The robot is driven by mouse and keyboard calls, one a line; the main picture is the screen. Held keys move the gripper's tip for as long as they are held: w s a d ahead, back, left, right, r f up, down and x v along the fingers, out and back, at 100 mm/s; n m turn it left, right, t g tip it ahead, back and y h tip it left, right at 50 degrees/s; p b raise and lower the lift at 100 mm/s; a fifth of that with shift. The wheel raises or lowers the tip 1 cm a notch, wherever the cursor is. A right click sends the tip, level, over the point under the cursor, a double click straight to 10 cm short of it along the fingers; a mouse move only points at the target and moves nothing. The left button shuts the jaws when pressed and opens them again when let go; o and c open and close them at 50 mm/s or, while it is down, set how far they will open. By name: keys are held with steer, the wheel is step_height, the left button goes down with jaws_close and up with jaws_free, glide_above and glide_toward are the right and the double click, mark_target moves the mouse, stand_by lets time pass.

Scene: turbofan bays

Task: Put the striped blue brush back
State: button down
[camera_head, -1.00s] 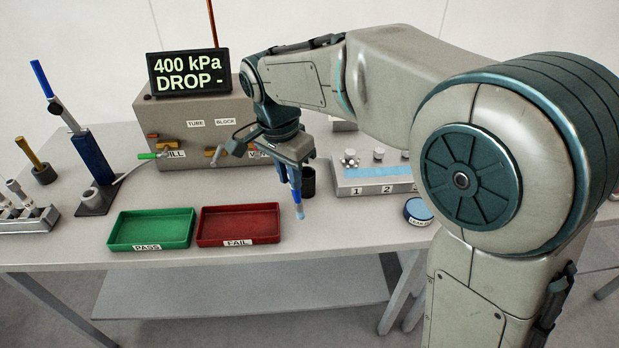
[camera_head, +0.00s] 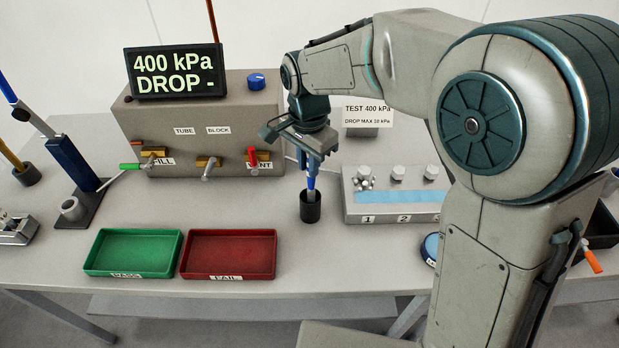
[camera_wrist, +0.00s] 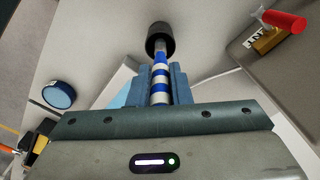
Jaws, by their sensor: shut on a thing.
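The blue and white striped brush (camera_wrist: 160,80) is held between the fingers of my gripper (camera_wrist: 160,88) in the wrist view. It also shows in the head view (camera_head: 311,183), pointing down. My gripper (camera_head: 312,165) is shut on it, above a small black cup (camera_head: 310,208) on the table. The brush's lower end meets the cup's mouth in both views; the cup also shows in the wrist view (camera_wrist: 160,38). How deep the brush tip sits in the cup is hidden.
A red FAIL tray (camera_head: 230,256) and green PASS tray (camera_head: 133,253) lie to the left. A grey block with numbered places (camera_head: 395,195) stands just right of the cup. The test box (camera_head: 200,120) with valve levers stands behind. A blue round tin (camera_wrist: 59,94) lies nearby.

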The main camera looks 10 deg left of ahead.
mark_target(309, 190)
steer(key=shift+f, duration=2.25)
steer(key=c, duration=1.3)
jaws_free()
steer(key=shift+f, duration=0.1)
steer(key=shift+c, duration=0.2)
